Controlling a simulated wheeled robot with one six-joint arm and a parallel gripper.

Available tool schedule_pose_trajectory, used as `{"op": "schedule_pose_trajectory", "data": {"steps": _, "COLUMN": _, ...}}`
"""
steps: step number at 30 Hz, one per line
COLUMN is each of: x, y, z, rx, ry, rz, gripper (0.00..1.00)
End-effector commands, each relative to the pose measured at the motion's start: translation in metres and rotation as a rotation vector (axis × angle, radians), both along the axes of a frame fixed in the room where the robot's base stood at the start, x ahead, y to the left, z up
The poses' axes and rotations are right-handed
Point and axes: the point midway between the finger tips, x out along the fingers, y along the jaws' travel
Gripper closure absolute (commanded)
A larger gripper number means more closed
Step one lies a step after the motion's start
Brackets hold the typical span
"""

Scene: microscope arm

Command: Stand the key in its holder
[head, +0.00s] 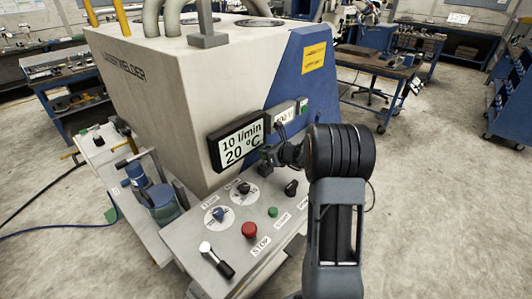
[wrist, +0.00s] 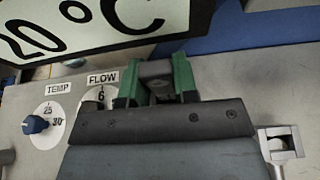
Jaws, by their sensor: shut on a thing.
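My gripper (head: 266,156) is over the back of the sloping control panel, just below the display. In the wrist view its green fingers (wrist: 156,82) are shut on a dark grey, rounded piece (wrist: 156,69), probably the key. Most of that piece is hidden by the gripper, so its full shape and tilt do not show. A small square metal fitting (wrist: 281,143) with a pale round part inside is on the panel to the right of the gripper in the wrist view. I cannot tell whether it is the holder.
The panel (head: 190,236) carries a blue TEMP knob (head: 218,214), the FLOW dial (head: 243,192), a red stop button (head: 250,230), a green button (head: 272,211) and a black-handled lever (head: 217,260). The display (head: 238,141) stands close behind my gripper. A blue-topped vessel (head: 162,203) stands left.

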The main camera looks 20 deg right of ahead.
Motion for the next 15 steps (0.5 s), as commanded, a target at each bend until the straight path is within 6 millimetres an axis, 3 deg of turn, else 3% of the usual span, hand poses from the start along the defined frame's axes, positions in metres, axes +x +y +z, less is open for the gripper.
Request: {"op": "schedule_pose_trajectory", "data": {"steps": 15, "x": 0.0, "y": 0.0, "z": -0.014, "rx": 0.0, "ry": 0.0, "rz": 0.0, "gripper": 1.0}}
